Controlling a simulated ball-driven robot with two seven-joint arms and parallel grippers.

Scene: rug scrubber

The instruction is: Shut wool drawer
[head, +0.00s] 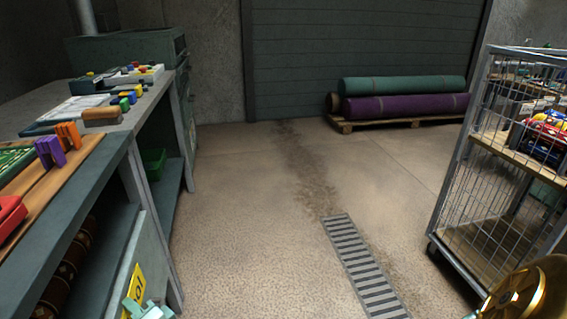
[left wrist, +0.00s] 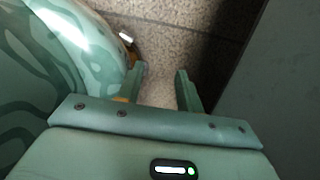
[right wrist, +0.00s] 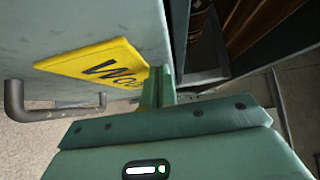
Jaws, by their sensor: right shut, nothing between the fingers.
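The wool drawer's pale grey-green front (head: 147,253) is at the lower left of the head view, low in the bench. It carries a yellow label (head: 134,291). In the right wrist view, the drawer front (right wrist: 85,28) shows its yellow label (right wrist: 98,64), partly readable as "Wo", and a grey bar handle (right wrist: 50,113). How far the drawer stands out is unclear. My right gripper (head: 148,309) is shut and empty; its fingertips (right wrist: 159,78) are at the label's edge, contact unclear. My left gripper (left wrist: 161,80) is open and empty above the floor, and I cannot make it out in the head view.
The bench (head: 95,185) runs along the left with blocks and clips on top and a rolled rug (head: 68,262) below. A wire cart (head: 460,190) stands at right. Rolled rugs (head: 405,105) lie on a pallet at the back. The middle floor, with its drain grate (head: 360,262), is clear.

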